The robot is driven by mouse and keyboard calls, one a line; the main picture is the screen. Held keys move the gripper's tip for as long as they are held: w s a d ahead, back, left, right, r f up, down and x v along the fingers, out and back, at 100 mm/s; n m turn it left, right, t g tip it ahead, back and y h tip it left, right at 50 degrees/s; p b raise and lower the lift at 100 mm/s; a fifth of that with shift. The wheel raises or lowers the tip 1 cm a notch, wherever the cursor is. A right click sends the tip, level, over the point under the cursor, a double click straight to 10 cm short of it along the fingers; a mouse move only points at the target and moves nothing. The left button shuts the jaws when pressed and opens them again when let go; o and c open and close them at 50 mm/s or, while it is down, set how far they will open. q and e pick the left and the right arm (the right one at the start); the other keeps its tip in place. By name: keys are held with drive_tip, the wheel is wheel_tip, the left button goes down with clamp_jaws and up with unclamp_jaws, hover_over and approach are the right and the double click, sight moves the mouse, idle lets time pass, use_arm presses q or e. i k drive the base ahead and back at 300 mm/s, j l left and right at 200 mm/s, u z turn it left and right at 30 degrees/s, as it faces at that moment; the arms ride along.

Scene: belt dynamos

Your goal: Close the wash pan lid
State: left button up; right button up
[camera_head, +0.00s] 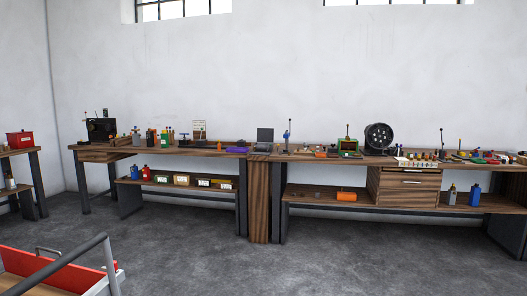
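No wash pan can be made out for certain at this distance. A small dark grey item (265,137) with an upright panel stands at the middle of the long bench; it looks like an open lid over a low base. Neither of my grippers is in view.
The long wooden bench (220,151) runs along the back wall, with tools on top and bins (181,180) on its lower shelf. A red-sided cart (62,268) with a grey rail is close at the lower left. The concrete floor (300,270) is clear in the middle.

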sight(264, 134)
drive_tip(key=i+j+u, duration=0.1)
drive_tip(key=i+u, duration=0.45)
drive_tip(key=i, duration=3.7)
drive_tip(key=i+z, duration=0.1)
drive_tip(key=i, duration=0.5)
drive_tip(key=i+j+z, duration=0.1)
drive_tip(key=i, duration=0.5)
drive_tip(key=i+j, duration=0.1)
drive_tip(key=i, duration=0.55)
drive_tip(key=i+j+z, duration=0.15)
drive_tip(key=i, duration=0.45)
